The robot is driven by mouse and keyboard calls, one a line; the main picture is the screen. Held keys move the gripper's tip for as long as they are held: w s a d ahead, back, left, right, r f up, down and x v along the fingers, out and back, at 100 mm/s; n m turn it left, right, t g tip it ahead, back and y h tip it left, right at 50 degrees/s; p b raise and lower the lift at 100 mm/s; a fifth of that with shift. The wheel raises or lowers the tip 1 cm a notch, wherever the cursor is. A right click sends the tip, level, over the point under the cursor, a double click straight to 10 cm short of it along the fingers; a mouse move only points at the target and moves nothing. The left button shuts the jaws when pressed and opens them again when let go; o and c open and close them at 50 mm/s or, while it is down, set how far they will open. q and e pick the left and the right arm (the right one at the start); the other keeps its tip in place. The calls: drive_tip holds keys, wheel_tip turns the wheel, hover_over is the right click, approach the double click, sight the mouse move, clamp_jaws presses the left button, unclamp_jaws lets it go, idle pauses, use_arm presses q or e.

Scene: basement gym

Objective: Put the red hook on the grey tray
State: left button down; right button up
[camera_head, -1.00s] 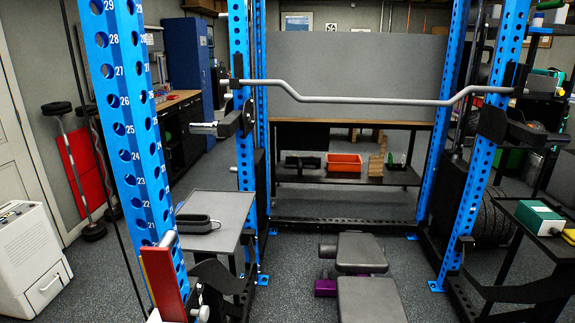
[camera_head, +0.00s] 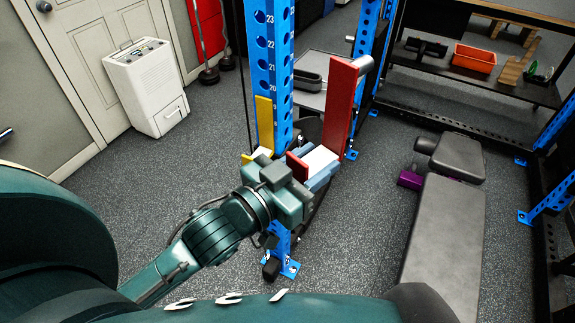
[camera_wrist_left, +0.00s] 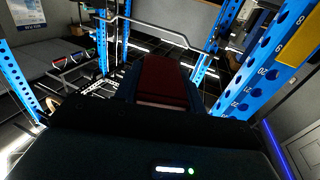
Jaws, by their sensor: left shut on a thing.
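The red hook (camera_head: 341,112) is a tall red plate with a metal pin near its top, a white-lined foot and a short red lip. My left gripper (camera_head: 306,172) is shut on its foot, in front of the blue upright. The tall plate shows to the right of that upright; I cannot tell whether they touch. In the left wrist view the red hook (camera_wrist_left: 163,82) fills the space ahead of the gripper. The grey tray (camera_head: 308,76), dark and rimmed, lies on a small grey table behind the hook, partly hidden by it. My right gripper is not in view.
A yellow hook (camera_head: 264,125) sits on the blue upright (camera_head: 275,55) beside my gripper. A padded bench (camera_head: 445,225) stands at right. A white appliance (camera_head: 147,87) stands by the door. An orange bin (camera_head: 474,58) is on the back shelf. Floor between upright and bench is open.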

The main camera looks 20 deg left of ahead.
use_arm(q)
drive_tip(key=d+r+m+g+h, duration=0.3)
drive_tip(key=d+r+h, duration=0.1)
drive_tip(key=d, duration=0.2)
drive_tip(key=w+d+f+m+g+h, duration=0.3)
drive_tip(key=w+f+m+g+h, duration=0.1)
drive_tip(key=g, duration=0.1)
drive_tip(key=shift+d+f+m+h, duration=0.25)
drive_tip(key=shift+d+m+h, duration=0.05)
drive_tip(key=shift+m, duration=0.1)
drive_tip(key=shift+m+g+h, duration=0.3)
drive_tip(key=shift+g, duration=0.2)
drive_tip(key=shift+s+a+m+g+h, duration=0.2)
drive_tip(key=shift+a+m+g, duration=0.4)
drive_tip(key=shift+g, duration=0.45)
drive_tip(key=shift+s+a+m+g+h, duration=0.1)
drive_tip(key=shift+a+m+g+h, duration=0.25)
drive_tip(key=shift+m+g, duration=0.55)
drive_tip(key=shift+s+a+m+g+h, duration=0.15)
drive_tip(key=shift+a+m+g, duration=0.4)
drive_tip(key=shift+g, duration=0.6)
